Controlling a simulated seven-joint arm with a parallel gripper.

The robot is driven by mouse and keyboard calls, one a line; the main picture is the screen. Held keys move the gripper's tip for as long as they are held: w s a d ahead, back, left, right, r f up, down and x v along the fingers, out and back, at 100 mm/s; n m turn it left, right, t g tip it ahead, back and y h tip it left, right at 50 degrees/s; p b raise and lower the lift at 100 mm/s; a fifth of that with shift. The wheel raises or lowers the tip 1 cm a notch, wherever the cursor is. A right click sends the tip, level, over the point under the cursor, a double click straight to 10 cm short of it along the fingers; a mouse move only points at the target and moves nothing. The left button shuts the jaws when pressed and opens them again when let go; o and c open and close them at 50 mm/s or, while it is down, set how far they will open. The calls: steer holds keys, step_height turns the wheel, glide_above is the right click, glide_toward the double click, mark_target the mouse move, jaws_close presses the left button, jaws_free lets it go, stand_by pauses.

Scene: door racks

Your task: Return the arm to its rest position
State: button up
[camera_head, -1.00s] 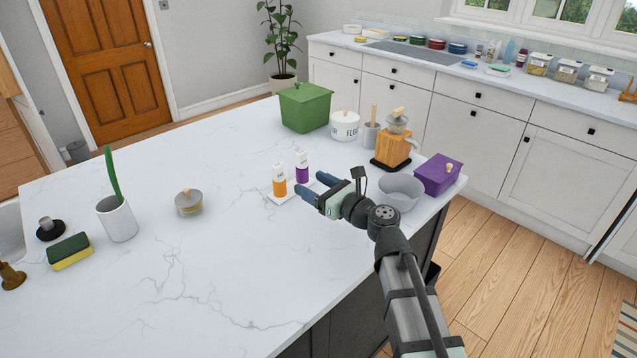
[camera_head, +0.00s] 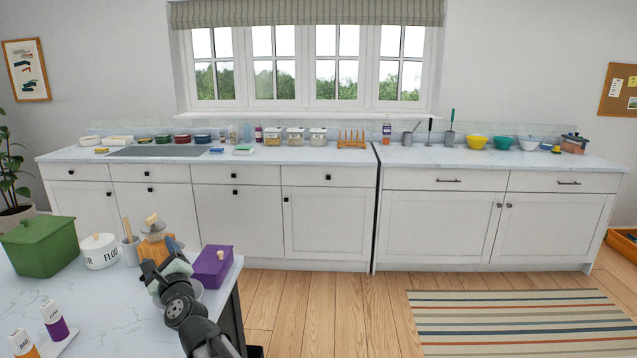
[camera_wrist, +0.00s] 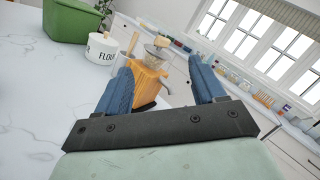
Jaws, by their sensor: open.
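My gripper (camera_wrist: 163,92) is open in the wrist view, with its two blue fingers spread apart and nothing between them that it holds. In the head view my gripper (camera_head: 157,268) is at the lower left, over the right end of the marble island (camera_head: 110,325). It overlaps the wooden coffee grinder (camera_head: 155,246) in the picture and hides most of a grey bowl. The grinder also shows beyond the left finger in the wrist view (camera_wrist: 150,80).
Near my arm stand a purple box (camera_head: 211,266), a flour canister (camera_head: 99,252), a green box (camera_head: 40,246) and two small bottles (camera_head: 54,320) on a white tray. A long back counter (camera_head: 350,155) holds several jars and bowls.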

steer(key=w+d+r+n+t+h, duration=0.2)
steer(key=w+d+t+h, duration=0.35)
steer(key=d, duration=0.55)
steer(key=d+f+n+g+h, duration=0.1)
steer(key=d+f+n+g, duration=0.4)
steer(key=f, duration=0.9)
steer(key=w+d+f+n+g, duration=0.1)
steer(key=d+f+n, duration=0.1)
steer(key=d+f, duration=0.8)
steer(key=d+f+n+g+h, duration=0.1)
steer(key=d+f+n+g, duration=0.25)
steer(key=f, duration=1.35)
steer(key=s+d+f+n+g+h, duration=0.45)
steer(key=s+d+f+g, duration=0.55)
steer(key=s+d+f, duration=1.15)
steer(key=s+d+f+n+g, duration=0.1)
steer(key=s+d+f+g, duration=0.2)
steer(key=s, duration=0.9)
steer(key=s+d+f+n+g+h, duration=0.1)
steer(key=s+d+f+n+g, duration=0.1)
steer(key=s, duration=1)
steer(key=d+f+g, duration=0.1)
steer(key=d+g, duration=0.1)
steer(key=d, duration=0.1)
steer(key=shift+s+d+g, duration=0.15)
steer(key=shift+s+g, duration=0.05)
steer(key=shift+g, duration=0.2)
